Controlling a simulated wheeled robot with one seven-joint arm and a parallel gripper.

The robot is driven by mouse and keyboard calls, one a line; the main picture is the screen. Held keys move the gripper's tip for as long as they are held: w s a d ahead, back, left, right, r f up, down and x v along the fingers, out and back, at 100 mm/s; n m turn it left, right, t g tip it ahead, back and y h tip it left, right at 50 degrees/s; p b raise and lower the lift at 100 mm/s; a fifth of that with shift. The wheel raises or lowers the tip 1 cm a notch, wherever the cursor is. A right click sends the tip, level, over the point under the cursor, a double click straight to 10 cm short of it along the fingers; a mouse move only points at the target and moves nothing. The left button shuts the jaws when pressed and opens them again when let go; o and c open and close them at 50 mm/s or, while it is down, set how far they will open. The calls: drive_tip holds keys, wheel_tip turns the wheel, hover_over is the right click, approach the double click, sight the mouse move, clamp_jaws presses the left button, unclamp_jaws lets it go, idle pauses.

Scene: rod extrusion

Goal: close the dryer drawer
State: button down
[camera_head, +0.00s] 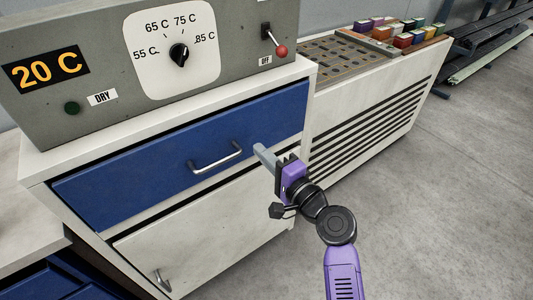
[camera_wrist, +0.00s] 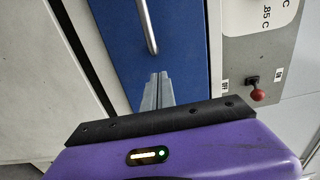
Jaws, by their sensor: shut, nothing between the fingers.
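The dryer drawer is the wide blue front (camera_head: 140,163) under the control panel, with a silver bar handle (camera_head: 216,158). It looks about flush with the white cabinet; a small gap is hard to rule out. My gripper (camera_head: 259,149) is shut and empty, with its grey fingers pointing at the blue front right of the handle. I cannot tell whether the tips touch it. In the wrist view, the shut fingers (camera_wrist: 158,78) lie over the blue front (camera_wrist: 116,56), close to the end of the handle (camera_wrist: 147,25).
The grey control panel (camera_head: 53,108) has a dial (camera_head: 179,54), a green button (camera_head: 72,108) and a red-tipped lever (camera_head: 274,42). A white lower door (camera_head: 205,232) is under the drawer. A slatted white unit (camera_head: 372,108) with coloured blocks stands right.

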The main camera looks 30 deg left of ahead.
drive_tip(key=v, duration=0.9)
drive_tip(key=shift+d, duration=0.15)
drive_tip(key=w+d+r+t+h, duration=0.2)
drive_tip(key=w+d+t, duration=0.1)
drive_tip(key=w+t, duration=0.1)
drive_tip(key=s+d+f+t+h+p, duration=0.25)
drive_tip(key=s+d+h, duration=0.25)
drive_tip(key=d, duration=0.6)
drive_tip(key=s+d+f+t+h+p, duration=0.1)
drive_tip(key=s+d+t+h, duration=0.35)
drive_tip(key=d, duration=0.65)
drive_tip(key=s+d+r+n+g+h+p, duration=0.1)
drive_tip(key=s+d, duration=0.3)
drive_tip(key=s, duration=0.5)
drive_tip(key=s+d+r+n+g+h+p, duration=0.1)
drive_tip(key=s+d+r+n+h+p, duration=0.1)
drive_tip(key=s, duration=0.8)
drive_tip(key=s+d+r+n+g+h+p, duration=0.1)
drive_tip(key=s+d+r+h+p, duration=0.1)
drive_tip(key=s+d, duration=0.5)
drive_tip(key=v, duration=0.2)
drive_tip(key=shift+s+r, duration=0.2)
drive_tip(key=shift+s, duration=0.1)
drive_tip(key=shift+d, duration=0.1)
